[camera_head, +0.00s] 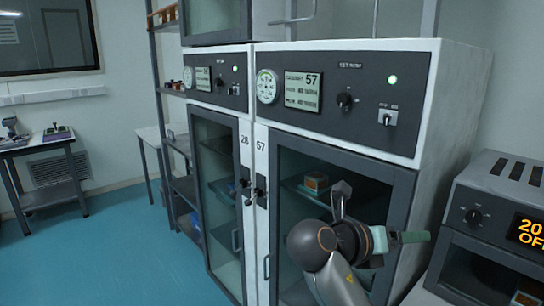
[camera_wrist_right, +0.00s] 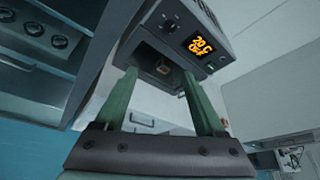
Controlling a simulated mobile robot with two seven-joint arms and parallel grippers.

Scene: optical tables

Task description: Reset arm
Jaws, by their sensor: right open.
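My right arm reaches in from the bottom of the head view. Its gripper (camera_head: 414,238) is in front of the right cabinet's glass door and points right, towards the oven. In the right wrist view the two green fingers of this gripper (camera_wrist_right: 159,75) stand wide apart with nothing between them. Beyond them is the dark oven (camera_wrist_right: 160,60) with its lit orange display. My left gripper is not in view.
Two tall cabinets, marked 28 (camera_head: 220,200) and 57 (camera_head: 325,175), stand with doors closed. The oven (camera_head: 500,215) sits on a bench at the right, its display reading 20 and OFF. A small table (camera_head: 40,145) stands far left. The blue floor at left is clear.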

